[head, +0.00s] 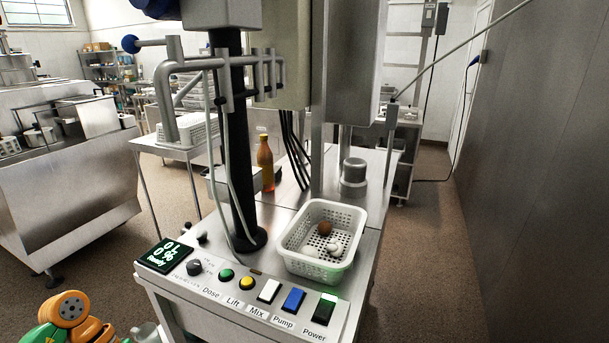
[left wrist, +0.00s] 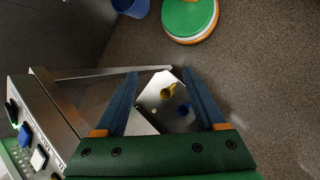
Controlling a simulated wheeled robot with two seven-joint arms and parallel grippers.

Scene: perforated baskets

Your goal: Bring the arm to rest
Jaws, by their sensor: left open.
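My left arm (head: 72,312), orange and green, shows only in the lower left corner of the head view, beside the front left of the machine table; its fingers are out of that frame. In the left wrist view my left gripper (left wrist: 161,76) has its two blue fingers spread apart. No object is held between them. A grey metal surface with yellow and blue parts shows beyond the gap, above the brown floor. My right arm and right gripper are in neither view.
The machine table's control panel (head: 240,290) has several buttons. A white perforated basket (head: 291,243) on it holds a brown and whitish round items. An orange bottle (head: 265,165) stands behind. Floor (left wrist: 270,80) is open at right in the wrist view.

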